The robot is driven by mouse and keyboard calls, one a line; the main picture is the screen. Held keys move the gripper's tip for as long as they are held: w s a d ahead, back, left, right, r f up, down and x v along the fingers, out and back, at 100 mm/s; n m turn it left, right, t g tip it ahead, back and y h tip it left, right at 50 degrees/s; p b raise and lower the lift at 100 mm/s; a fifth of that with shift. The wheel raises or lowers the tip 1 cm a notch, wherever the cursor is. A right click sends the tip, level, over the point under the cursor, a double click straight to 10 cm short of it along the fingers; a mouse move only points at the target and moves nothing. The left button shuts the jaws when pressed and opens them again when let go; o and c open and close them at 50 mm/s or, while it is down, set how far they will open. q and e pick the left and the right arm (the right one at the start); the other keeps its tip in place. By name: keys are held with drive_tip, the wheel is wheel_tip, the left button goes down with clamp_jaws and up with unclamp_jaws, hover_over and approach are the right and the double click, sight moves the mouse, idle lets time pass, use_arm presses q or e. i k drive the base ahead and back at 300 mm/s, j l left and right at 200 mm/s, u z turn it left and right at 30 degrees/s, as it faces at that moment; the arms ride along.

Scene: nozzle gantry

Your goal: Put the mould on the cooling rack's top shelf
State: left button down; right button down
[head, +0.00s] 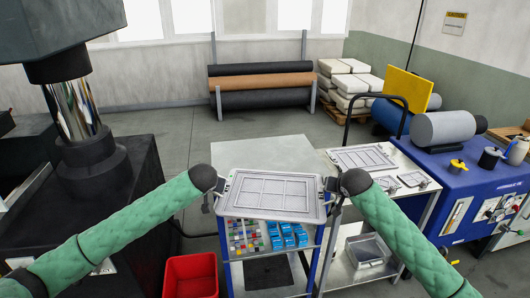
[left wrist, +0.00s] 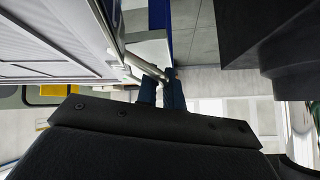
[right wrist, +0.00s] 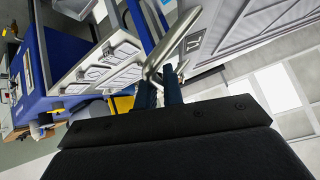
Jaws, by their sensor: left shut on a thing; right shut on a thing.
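The mould (head: 270,208), a flat grey plate with a raised rim and rectangular panels, is held roughly level in front of me. My left gripper (head: 219,187) is shut on its left handle, and my right gripper (head: 331,187) is shut on its right handle. The handle bars show between the fingers in the left wrist view (left wrist: 145,65) and right wrist view (right wrist: 158,52). A blue-posted rack (head: 225,272) with shelves stands below and behind the mould. The mould covers part of it, and I cannot tell whether they touch.
A pale flat top (head: 265,153) lies behind the mould. A side table (head: 423,188) at right carries another panelled plate (head: 362,158) and smaller pieces. A grey bin (head: 368,250) sits lower. A red bin (head: 190,275) is at lower left, beside a dark press (head: 120,225).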

sight(266, 158)
drive_tip(key=i+j, duration=0.1)
drive_tip(key=i, duration=0.4)
drive_tip(key=i+j, duration=0.1)
drive_tip(key=i, duration=0.45)
